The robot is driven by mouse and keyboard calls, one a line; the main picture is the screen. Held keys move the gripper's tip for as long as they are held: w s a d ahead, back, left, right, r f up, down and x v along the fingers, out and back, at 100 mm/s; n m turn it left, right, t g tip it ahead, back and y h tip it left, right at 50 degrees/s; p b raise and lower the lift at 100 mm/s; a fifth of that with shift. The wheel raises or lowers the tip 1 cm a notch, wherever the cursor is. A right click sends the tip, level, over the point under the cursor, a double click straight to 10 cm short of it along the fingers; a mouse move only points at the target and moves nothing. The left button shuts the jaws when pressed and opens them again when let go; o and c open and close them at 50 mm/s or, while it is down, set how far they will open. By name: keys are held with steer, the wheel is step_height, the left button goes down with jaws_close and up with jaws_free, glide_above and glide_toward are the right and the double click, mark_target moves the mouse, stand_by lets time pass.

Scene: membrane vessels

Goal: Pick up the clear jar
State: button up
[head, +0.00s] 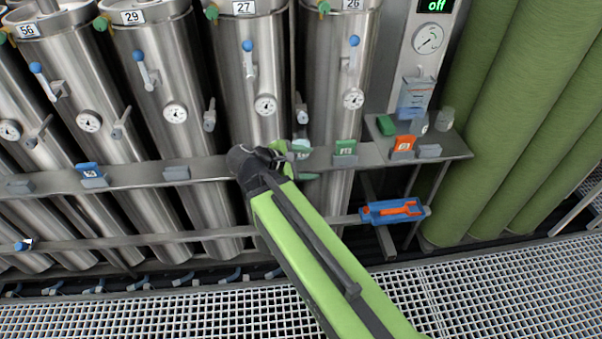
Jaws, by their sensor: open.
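My gripper (284,157) is at the end of my green arm, at the narrow ledge in front of the tall steel vessels. Its jaws are open. A small pale, see-through vessel (301,146) stands right beside the jaws, partly hidden by them; I cannot tell whether they touch it. It looks like a clear jar. Two other clear vessels stand on the shelf at the right: a greyish jar (446,118) at the back and a smaller one (419,123) to its left.
A green block (345,148) in a holder sits on the ledge right of my gripper. The right shelf bears an orange block (403,143) and a green block (386,125). A blue tray (393,210) with an orange tool hangs below. Valve handles and gauges project from the vessels.

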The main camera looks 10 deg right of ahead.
steer(key=w+a+n+t+h+b, duration=0.2)
steer(key=a+n+t+h+b, duration=0.1)
steer(key=a+n+t+b, duration=0.55)
steer(key=shift+n+g, duration=0.85)
steer(key=x, duration=1.5)
steer(key=shift+w+a+r+b, duration=0.1)
steer(key=shift+w+r+b, duration=0.1)
steer(key=shift+w+b, duration=0.3)
jaws_close()
